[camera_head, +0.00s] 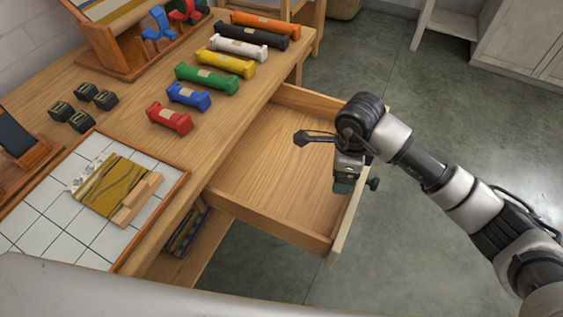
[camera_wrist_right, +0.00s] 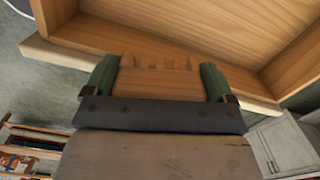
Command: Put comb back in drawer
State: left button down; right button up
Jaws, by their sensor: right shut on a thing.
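The comb (camera_wrist_right: 160,82) is a flat brown wooden piece with dark, tooth-like marks along its far edge. It fills the space between the green fingers of my right gripper (camera_wrist_right: 160,85) in the right wrist view. In the head view my right gripper (camera_head: 344,187) is over the front edge of the drawer, and the comb is hidden there. The wooden drawer (camera_head: 270,180) is pulled open from the table, and its visible floor is bare. Its front panel (camera_head: 346,222) is partly hidden by my gripper. My left gripper is not in view.
Several coloured wool skeins (camera_head: 219,64) lie in a row on the wooden table (camera_head: 140,85). Black blocks (camera_head: 80,118) and a tiled tray (camera_head: 60,205) with a yellow-brown piece (camera_head: 112,187) are at the left. Grey floor (camera_head: 420,130) is clear beyond the drawer.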

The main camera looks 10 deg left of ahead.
jog(key=a+f+m+b, duration=0.1)
jog(key=a+m+b, duration=0.1)
jog(key=a+m, duration=0.6)
jog(key=m, duration=0.4)
send_over(304, 197)
notch_tip(304, 197, down, 7)
jog(key=shift+r, duration=0.2)
notch_tip(304, 197, down, 3)
jog(key=shift+s+f+b, duration=0.1)
jog(key=shift+b, duration=0.3)
jog(key=shift+f, duration=0.25)
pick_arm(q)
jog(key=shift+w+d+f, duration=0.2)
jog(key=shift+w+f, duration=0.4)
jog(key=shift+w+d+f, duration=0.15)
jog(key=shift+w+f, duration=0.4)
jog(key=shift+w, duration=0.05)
